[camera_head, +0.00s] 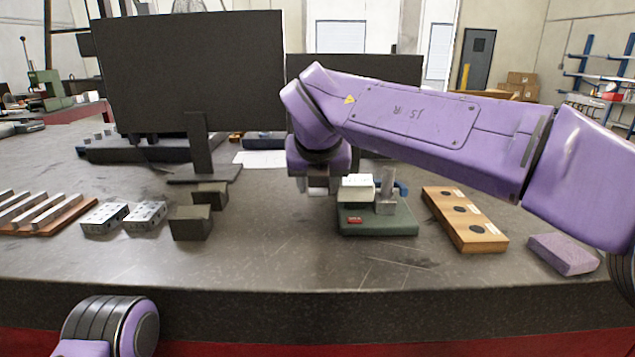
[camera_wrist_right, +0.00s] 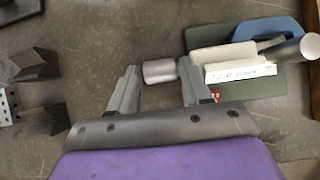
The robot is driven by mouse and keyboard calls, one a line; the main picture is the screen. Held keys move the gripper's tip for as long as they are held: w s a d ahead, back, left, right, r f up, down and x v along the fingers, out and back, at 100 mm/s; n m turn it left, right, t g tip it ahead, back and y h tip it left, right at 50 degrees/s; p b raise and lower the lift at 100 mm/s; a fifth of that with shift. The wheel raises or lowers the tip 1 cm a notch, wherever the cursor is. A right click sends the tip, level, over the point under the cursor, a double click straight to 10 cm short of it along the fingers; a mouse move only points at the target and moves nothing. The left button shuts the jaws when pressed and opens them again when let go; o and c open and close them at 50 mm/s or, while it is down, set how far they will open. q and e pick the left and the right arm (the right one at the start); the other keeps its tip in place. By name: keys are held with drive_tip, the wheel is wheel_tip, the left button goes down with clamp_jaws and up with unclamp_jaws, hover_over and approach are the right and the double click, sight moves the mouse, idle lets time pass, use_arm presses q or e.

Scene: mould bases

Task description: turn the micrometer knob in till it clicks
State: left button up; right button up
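The micrometer stands on a green base (camera_head: 377,228) with a pale labelled block (camera_head: 357,188), an upright metal cylinder (camera_head: 387,180) and a blue frame (camera_head: 403,188). In the right wrist view, the silver knob (camera_wrist_right: 158,71) sticks out left of the labelled block (camera_wrist_right: 240,72). The blue frame (camera_wrist_right: 268,30) is behind it. My right gripper (camera_wrist_right: 159,72) is open, one finger on each side of the knob near its tips, with small gaps visible. In the head view, the right gripper (camera_head: 319,185) is left of the block, and the knob cannot be made out there. My left gripper is out of view.
A wooden block with dark round recesses (camera_head: 463,222) and a purple block (camera_head: 562,254) lie to the right. Dark V-blocks (camera_head: 190,222) and drilled metal blocks (camera_head: 145,216) lie left. A monitor (camera_head: 190,70) stands behind. The front middle of the table is clear.

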drive_tip(key=v, duration=1)
drive_tip(key=shift+s+r+p, duration=0.15)
drive_tip(key=shift+r+p, duration=0.05)
drive_tip(key=shift+p, duration=0.2)
